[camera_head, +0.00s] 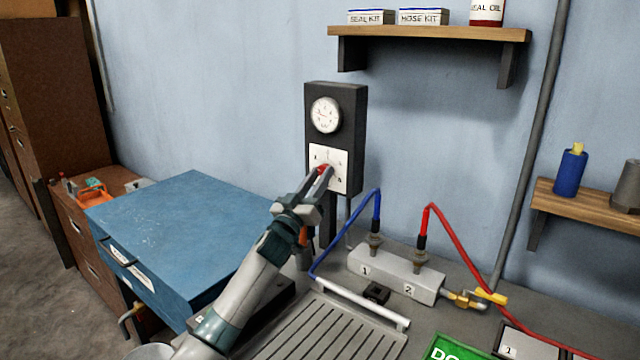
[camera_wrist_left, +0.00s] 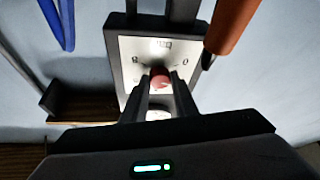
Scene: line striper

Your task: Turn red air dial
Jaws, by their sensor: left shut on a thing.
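The red air dial (camera_head: 323,168) sits on a white numbered plate (camera_head: 341,171) on a black wall box (camera_head: 348,97), below a round pressure gauge (camera_head: 326,115). My left gripper (camera_head: 325,172) reaches up to the plate from below and is shut on the dial. In the left wrist view the red dial (camera_wrist_left: 160,77) shows between the two fingertips (camera_wrist_left: 160,84). The fingers partly cover the dial and some plate markings, so I cannot tell its setting. My right gripper is not in view.
A blue cabinet (camera_head: 185,225) stands left of my left arm. A grey manifold block (camera_head: 395,272) with a blue hose (camera_head: 345,225) and a red hose (camera_head: 465,262) lies on the bench at right. A wooden shelf (camera_head: 430,34) hangs above right.

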